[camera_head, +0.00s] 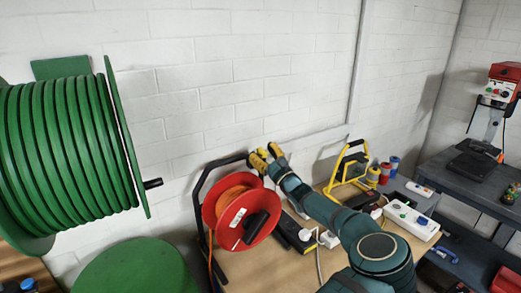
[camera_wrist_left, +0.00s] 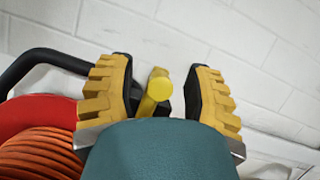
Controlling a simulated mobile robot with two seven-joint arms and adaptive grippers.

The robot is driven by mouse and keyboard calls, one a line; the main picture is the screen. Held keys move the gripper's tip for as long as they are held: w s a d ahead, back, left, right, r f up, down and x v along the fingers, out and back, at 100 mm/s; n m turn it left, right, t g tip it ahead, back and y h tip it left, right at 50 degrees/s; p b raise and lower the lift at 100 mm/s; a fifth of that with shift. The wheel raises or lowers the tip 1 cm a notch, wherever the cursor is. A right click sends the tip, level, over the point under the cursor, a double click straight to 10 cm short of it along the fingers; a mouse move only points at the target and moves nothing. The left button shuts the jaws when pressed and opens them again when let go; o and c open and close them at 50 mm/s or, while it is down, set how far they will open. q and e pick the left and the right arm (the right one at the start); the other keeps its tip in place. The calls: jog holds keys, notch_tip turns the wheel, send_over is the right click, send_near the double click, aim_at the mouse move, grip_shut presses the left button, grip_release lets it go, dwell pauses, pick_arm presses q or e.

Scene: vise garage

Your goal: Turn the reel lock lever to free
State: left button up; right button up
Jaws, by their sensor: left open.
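The red cable reel (camera_head: 243,212) with orange cable stands on a black frame on the workbench. My left gripper (camera_head: 266,156) is at the top right of the reel's frame, near the wall. In the left wrist view my left gripper (camera_wrist_left: 158,68) is open, its yellow ridged fingers on either side of a yellow lever with a round end (camera_wrist_left: 159,88). I see gaps on both sides of the lever. In the head view the lever cannot be told apart from the yellow fingers. The reel's red rim (camera_wrist_left: 38,115) shows at left in the wrist view. My right gripper is not in view.
A large green hose reel (camera_head: 70,150) is at left. The yellow work lamp (camera_head: 349,167), a white power strip (camera_head: 410,220) and other items lie on the bench right of the reel. The white block wall (camera_head: 230,70) is close behind my gripper.

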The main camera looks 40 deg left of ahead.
pick_arm(q)
jog(key=shift+x, duration=0.8)
grip_shut()
